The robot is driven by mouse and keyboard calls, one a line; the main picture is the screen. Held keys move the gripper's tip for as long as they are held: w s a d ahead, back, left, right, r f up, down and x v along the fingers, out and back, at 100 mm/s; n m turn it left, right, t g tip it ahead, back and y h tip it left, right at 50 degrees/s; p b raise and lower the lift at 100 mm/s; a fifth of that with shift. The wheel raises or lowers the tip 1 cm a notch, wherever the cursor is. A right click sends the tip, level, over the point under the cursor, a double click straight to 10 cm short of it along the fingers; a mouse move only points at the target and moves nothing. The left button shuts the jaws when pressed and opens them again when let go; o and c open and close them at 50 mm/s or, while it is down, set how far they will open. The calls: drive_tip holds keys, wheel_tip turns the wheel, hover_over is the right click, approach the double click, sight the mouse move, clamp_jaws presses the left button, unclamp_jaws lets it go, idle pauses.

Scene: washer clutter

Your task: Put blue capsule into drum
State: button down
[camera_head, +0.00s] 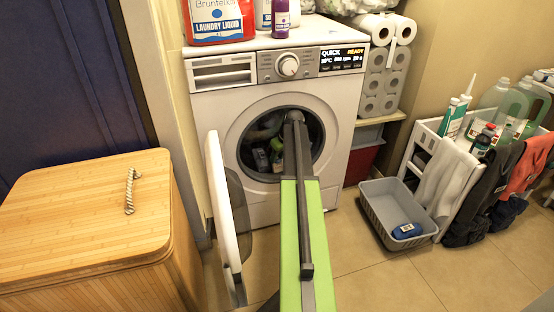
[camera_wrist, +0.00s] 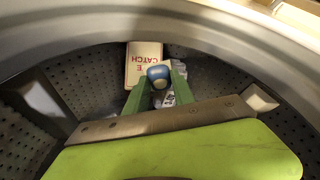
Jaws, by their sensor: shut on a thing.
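The washer's drum (camera_wrist: 85,80) fills the wrist view, with its perforated metal wall around my gripper. My gripper (camera_wrist: 160,80) has its two green fingers shut on the blue capsule (camera_wrist: 158,73), a small rounded blue thing with a pale patch. The capsule is inside the drum, in front of a box with red lettering (camera_wrist: 143,58). In the head view my arm reaches through the washer's round opening, and the drum (camera_head: 262,126) is dark and partly hidden by the arm. I cannot tell whether the capsule touches anything in there.
The washer door (camera_head: 224,205) stands open to the left. A wooden hamper (camera_head: 75,215) is beyond it. A grey basket (camera_head: 382,205) with a blue item (camera_head: 407,231) is on the floor to the right, beside a white rack (camera_head: 440,155). Pale, patterned items (camera_wrist: 180,70) lie by the box.

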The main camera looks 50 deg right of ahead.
drive_tip(key=shift+b+x, duration=0.95)
drive_tip(key=shift+x, duration=0.05)
drive_tip(key=shift+r, duration=0.15)
drive_tip(key=c, duration=1.1)
unclamp_jaws()
drive_tip(key=shift+o, duration=0.2)
drive_tip(key=s+a+r+p, duration=0.1)
drive_tip(key=s, duration=1.1)
drive_tip(key=shift+s, duration=0.3)
drive_tip(key=shift+a, duration=0.15)
